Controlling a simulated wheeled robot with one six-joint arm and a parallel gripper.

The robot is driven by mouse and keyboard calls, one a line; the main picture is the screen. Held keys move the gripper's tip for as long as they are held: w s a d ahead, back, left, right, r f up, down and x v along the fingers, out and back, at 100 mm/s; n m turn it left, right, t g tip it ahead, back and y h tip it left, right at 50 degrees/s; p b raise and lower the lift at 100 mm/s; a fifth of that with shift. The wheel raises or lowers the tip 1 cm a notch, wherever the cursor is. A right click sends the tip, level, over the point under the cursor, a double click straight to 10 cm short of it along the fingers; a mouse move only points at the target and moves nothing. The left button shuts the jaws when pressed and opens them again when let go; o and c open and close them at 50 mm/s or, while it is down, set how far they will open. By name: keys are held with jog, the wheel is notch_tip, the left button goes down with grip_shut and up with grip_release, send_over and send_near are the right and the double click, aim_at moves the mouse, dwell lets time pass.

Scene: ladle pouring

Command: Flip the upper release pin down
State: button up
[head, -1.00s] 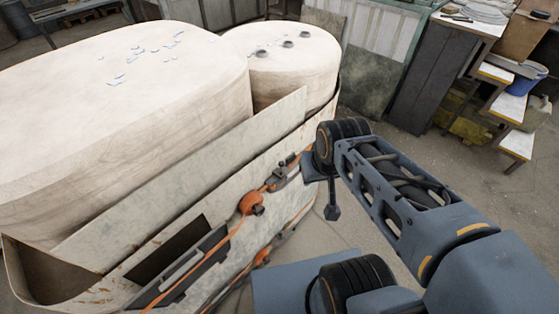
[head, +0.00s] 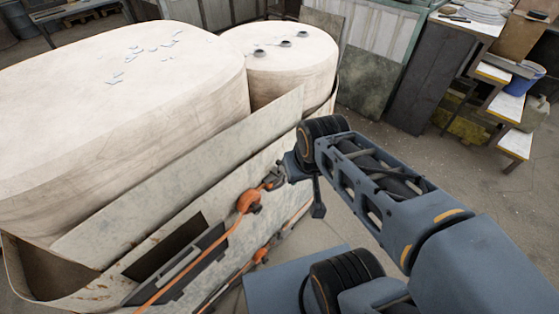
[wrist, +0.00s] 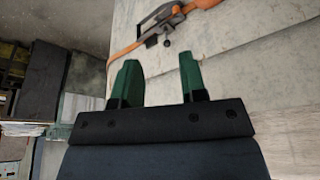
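The upper release pin's latch (head: 273,179) is a small metal fitting on the side panel, at the end of an orange rod with an orange knob (head: 249,201). In the wrist view the metal latch with a dark knob (wrist: 152,38) and orange arms shows at the top, beyond my fingertips. I cannot tell the pin itself apart from the fitting. My gripper (wrist: 160,72) is open and empty, its two green fingers apart and short of the latch. In the head view, the wrist hides the fingers and part of the latch's right side.
A second orange fitting (head: 261,254) sits lower on the same panel. The large pale vessel (head: 130,110) fills the left. Steps and shelves (head: 505,110) stand at the back right. The floor between (head: 395,150) is clear.

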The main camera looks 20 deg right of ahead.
jog(key=shift+d+f, duration=0.1)
jog(key=shift+d, duration=0.25)
jog(key=shift+c, duration=0.8)
jog(key=d+f+m+g, duration=0.1)
jog(key=d, duration=0.1)
jog(key=w+d+f+m+g, duration=0.1)
jog(key=f, duration=0.1)
jog(key=d+f+m+g, duration=0.1)
jog(key=d+f+m, duration=0.1)
jog(key=shift+w+d+y+p, duration=0.3)
jog(key=shift+y+p, duration=0.05)
jog(key=shift+y, duration=0.05)
grip_shut()
jog(key=w+d+f+m+t+y, duration=0.2)
jog(key=w+d+f+m+y, duration=0.55)
jog(key=m, duration=0.75)
jog(key=w+r+m+t+y, duration=0.1)
jog(key=w+m, duration=0.1)
jog(key=w+r+m+t+y, duration=0.1)
jog(key=w+r+m, duration=0.1)
jog(key=shift+w+a+r+p, duration=0.1)
jog(key=shift+a+p, duration=0.1)
jog(key=shift+p, duration=0.15)
